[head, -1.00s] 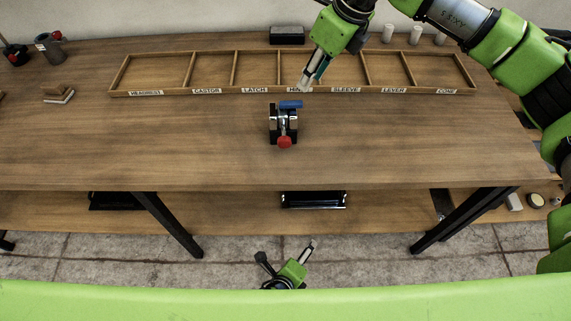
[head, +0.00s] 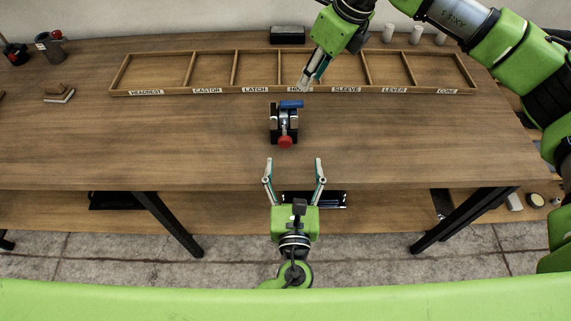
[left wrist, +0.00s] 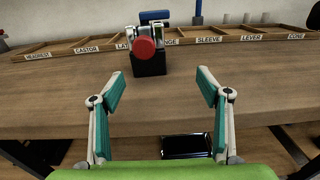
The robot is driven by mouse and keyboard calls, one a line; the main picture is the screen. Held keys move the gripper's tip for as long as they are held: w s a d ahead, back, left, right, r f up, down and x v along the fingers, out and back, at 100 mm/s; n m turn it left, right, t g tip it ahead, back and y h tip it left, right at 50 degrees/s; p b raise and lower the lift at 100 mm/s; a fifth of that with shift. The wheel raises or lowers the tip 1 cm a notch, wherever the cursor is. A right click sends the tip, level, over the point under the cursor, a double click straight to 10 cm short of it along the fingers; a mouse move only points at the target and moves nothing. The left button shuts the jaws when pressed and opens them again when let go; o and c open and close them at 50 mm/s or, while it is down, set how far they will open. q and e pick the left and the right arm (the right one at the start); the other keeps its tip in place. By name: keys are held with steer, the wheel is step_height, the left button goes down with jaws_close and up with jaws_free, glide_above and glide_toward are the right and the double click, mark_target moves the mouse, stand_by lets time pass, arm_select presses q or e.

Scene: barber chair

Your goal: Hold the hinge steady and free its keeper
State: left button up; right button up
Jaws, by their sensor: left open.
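The hinge (head: 284,122) stands upright on the table on a black block, with a red knob (head: 285,142) facing me and a blue bar (head: 291,104) across its top. In the left wrist view the red knob (left wrist: 145,49), the blue bar (left wrist: 154,16) and the black block (left wrist: 149,66) show ahead. I cannot tell which part is the keeper. My left gripper (head: 294,163) is open and empty at the table's front edge, pointing at the hinge, apart from it. My right gripper (head: 308,82) hangs over the tray's front rim, behind the hinge; its finger opening is unclear.
A wooden tray (head: 170,93) with labelled compartments lies behind the hinge. A black box (head: 287,35) and white cylinders (head: 415,35) stand behind it. Small blocks (head: 59,94) lie at left. The table (head: 190,145) around the hinge is clear.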

mark_target(283, 122)
arm_select(q)
steer(key=shift+w+a+r+n+y, duration=0.15)
steer(key=shift+w+a+r+y, duration=0.1)
steer(key=shift+a, duration=0.2)
steer(key=shift+w+a+r+n+y, duration=0.15)
steer(key=shift+a+y, duration=0.1)
steer(key=shift+a, duration=0.2)
steer(key=w, duration=1.3)
steer(key=shift+w+a+f, duration=0.15)
steer(key=shift+w+a, duration=0.05)
steer(key=shift+a, duration=0.05)
steer(key=c, duration=1.7)
steer(key=shift+o, duration=0.2)
